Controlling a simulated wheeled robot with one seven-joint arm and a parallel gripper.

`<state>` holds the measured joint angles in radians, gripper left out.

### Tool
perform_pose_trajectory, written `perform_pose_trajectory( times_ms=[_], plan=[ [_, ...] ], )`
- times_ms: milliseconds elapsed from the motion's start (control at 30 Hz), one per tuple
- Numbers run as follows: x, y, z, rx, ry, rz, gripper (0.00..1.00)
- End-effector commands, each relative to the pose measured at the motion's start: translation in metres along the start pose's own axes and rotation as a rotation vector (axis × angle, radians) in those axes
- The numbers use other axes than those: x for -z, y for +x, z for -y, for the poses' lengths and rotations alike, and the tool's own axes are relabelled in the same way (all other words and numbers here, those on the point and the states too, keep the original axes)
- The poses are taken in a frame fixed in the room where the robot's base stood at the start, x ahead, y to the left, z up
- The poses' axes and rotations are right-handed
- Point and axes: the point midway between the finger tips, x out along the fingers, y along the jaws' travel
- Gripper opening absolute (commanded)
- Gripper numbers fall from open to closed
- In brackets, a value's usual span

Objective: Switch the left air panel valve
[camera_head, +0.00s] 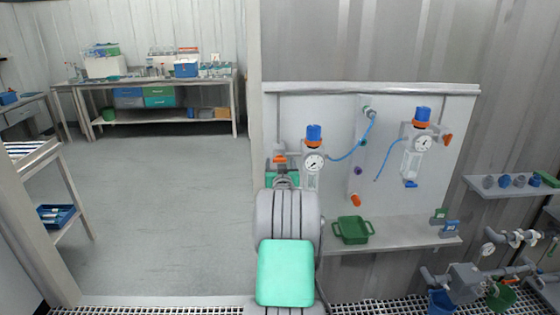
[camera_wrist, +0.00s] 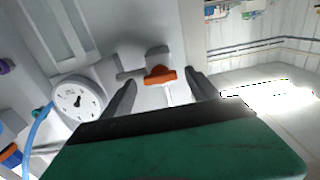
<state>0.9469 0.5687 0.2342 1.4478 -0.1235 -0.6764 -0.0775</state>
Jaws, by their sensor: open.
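The left air panel valve has an orange handle (camera_wrist: 160,75), seen in the wrist view on a grey fitting beside a white round gauge (camera_wrist: 77,100). My gripper (camera_wrist: 161,79) is open, with one dark finger on each side of the orange handle. I cannot tell whether either finger touches it. In the head view the orange handle (camera_head: 279,159) shows just above my arm, left of the left regulator with its blue knob (camera_head: 314,135). My arm hides most of my gripper there.
A second regulator with a blue knob (camera_head: 422,115) and an orange valve handle (camera_head: 447,139) sits on the panel's right. Blue hoses cross the panel (camera_head: 340,107). A green tray (camera_head: 353,230) stands on the ledge below. Open floor lies left.

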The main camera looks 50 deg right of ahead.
Motion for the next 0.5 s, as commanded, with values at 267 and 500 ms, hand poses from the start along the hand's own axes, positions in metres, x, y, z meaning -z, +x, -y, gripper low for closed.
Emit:
perform_pose_trajectory(
  times_ms=[267,500],
  plan=[
    [-0.0001,0.0055,0.0004,0.0,0.0,0.0,0.69],
    [-0.0001,0.0053,0.0006,0.0,0.0,0.0,0.53]
  ],
)
